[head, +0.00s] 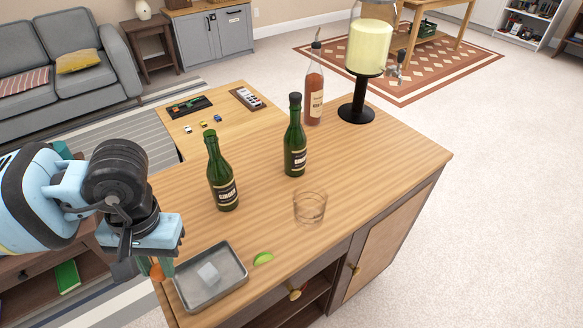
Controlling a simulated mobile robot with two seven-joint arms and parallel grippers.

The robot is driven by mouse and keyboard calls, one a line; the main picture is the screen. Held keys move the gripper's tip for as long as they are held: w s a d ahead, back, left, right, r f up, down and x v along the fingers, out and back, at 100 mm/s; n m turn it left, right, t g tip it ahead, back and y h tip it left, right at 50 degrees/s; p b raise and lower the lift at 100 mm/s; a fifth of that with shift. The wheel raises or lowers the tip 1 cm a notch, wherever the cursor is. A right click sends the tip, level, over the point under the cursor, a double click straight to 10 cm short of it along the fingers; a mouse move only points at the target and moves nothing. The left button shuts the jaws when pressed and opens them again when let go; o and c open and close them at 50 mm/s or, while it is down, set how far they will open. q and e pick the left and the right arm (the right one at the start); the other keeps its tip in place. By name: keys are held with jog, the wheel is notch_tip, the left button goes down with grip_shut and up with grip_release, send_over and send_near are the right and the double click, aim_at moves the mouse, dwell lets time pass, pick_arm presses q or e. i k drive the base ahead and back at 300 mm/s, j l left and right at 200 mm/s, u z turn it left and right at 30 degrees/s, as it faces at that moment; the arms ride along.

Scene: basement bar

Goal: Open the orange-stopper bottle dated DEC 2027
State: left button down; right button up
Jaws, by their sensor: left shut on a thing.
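A green bottle (221,178) stands upright on the wooden counter (374,165), with no stopper seen in its mouth. A second green bottle (295,140) stands behind it to the right, with a dark top. Both have dark labels; no date is legible. My left gripper (151,268) points down at the counter's left end, beside the metal tray. It is shut on a small orange piece (156,271), apparently the orange stopper, mostly hidden by the fingers. My right gripper is not in view.
The metal tray (238,281) holds a clear block (208,272). A lime wedge (263,258) and an empty glass (310,207) are nearby. A pinkish bottle (314,91) and a drink dispenser (357,112) stand at the back. The counter's right side is clear.

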aim_at(220, 176)
jog(key=i+l+u, duration=0.2)
jog(key=l, duration=0.2)
jog(key=i+l+u, duration=0.25)
jog(key=l, duration=0.15)
jog(key=l+u, duration=0.2)
jog(key=l, duration=0.2)
jog(key=i+l+u, duration=0.25)
jog(key=l, duration=0.2)
jog(key=l+u, duration=0.2)
jog(key=l, duration=0.25)
